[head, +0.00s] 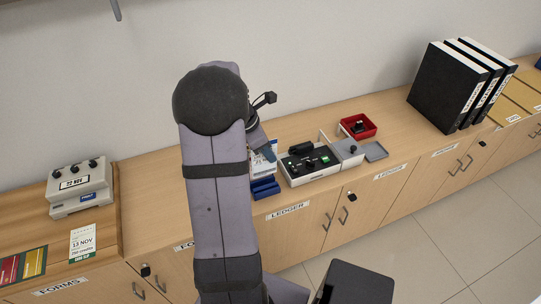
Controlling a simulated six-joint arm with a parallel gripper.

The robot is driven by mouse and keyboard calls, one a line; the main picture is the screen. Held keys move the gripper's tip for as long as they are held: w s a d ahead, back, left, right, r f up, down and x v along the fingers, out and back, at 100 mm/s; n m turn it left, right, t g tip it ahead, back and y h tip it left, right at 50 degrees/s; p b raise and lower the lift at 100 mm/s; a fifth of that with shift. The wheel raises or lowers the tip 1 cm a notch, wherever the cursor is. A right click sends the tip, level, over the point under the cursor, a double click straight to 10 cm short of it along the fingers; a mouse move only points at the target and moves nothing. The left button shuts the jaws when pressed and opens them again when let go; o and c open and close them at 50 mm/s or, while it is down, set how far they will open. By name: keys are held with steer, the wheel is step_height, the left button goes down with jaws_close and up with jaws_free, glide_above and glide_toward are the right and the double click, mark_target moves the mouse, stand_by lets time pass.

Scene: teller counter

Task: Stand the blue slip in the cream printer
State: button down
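The cream printer (66,200) stands on the counter at the left, with dark knobs on top and a "12 NOV" label on its front. A small blue label is on its lower right. A white slip with blue print (260,171) shows just right of my arm, at a blue holder (265,189); it is partly hidden, and I cannot tell if it is the blue slip. My gripper (267,152) points down close above this slip, largely hidden behind my arm. I cannot tell whether its fingers touch the slip or are open or shut.
Right of my arm are a grey tray with dark items (309,178), a grey box (347,153) and a red bin (371,130). Black binders (445,90) stand farther right.

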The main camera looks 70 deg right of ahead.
steer(key=w+a+f+m+g+y+p, duration=0.1)
steer(key=w+a+m, duration=0.3)
steer(key=w, duration=0.2)
steer(key=w+a+f+m+y, duration=0.1)
steer(key=w+a+m+y, duration=0.15)
steer(key=w, duration=0.45)
steer(key=w+d+n+h+p, duration=0.15)
steer(key=d+p, duration=0.35)
steer(key=d, duration=0.5)
steer(key=s+d+f+n+t+h+p, duration=0.1)
steer(key=s+d+n, duration=0.4)
steer(key=s+d, duration=1.2)
steer(key=shift+s+d+f+h, duration=0.3)
steer(key=shift+s+h, duration=0.2)
steer(key=shift+s, duration=1.1)
steer(key=shift+f, duration=0.2)
steer(key=shift+f+b, duration=1.25)
steer(key=shift+f, duration=0.45)
